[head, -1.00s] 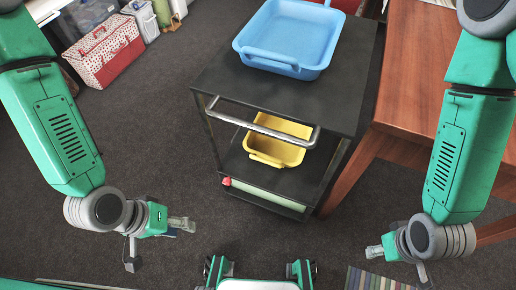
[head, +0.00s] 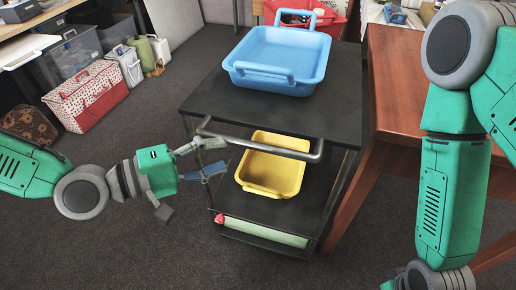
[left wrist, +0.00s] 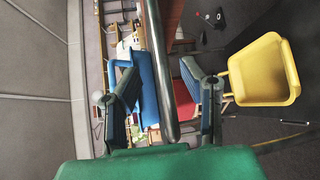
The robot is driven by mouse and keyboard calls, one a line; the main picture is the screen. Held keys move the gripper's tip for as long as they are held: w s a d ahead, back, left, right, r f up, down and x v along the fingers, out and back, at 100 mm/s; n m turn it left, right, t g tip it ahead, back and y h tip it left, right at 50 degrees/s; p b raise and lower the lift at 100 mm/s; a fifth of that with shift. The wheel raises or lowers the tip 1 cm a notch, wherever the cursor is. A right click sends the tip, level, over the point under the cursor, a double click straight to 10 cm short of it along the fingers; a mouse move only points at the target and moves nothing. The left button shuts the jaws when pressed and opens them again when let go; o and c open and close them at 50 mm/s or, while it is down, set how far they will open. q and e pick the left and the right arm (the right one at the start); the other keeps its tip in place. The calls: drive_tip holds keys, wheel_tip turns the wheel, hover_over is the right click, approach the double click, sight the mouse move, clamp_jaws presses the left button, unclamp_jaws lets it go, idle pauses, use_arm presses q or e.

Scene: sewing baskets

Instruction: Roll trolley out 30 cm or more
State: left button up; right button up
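The black trolley (head: 213,97) stands in the middle of the head view, left of the wooden table. Its metal handle bar (head: 258,144) crosses the near side below the top shelf. A blue tub (head: 279,82) stands on the top shelf and a yellow tub (head: 266,190) on the lower shelf. My left gripper (head: 216,160) is open beside the handle's left end, its fingers pointing right. In the left wrist view the handle bar (left wrist: 163,65) runs between the two spread fingers, which do not close on it. My right gripper's fingers are out of frame; only its wrist shows at the bottom.
The wooden table (head: 410,95) stands close along the trolley's right side. Bare dark carpet (head: 150,245) lies in front and to the left of the trolley.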

sight(257, 147)
use_arm(q)
drive_tip(key=b+x, duration=0.1)
drive_tip(key=x, duration=0.6)
drive_tip(key=shift+w+d+f+b, duration=0.2)
drive_tip(key=shift+d+f+b, duration=0.05)
drive_tip(key=shift+d+b, duration=0.15)
drive_tip(key=shift+w+d, duration=0.25)
drive_tip(key=shift+d, duration=0.2)
drive_tip(key=shift+a, duration=0.1)
clamp_jaws()
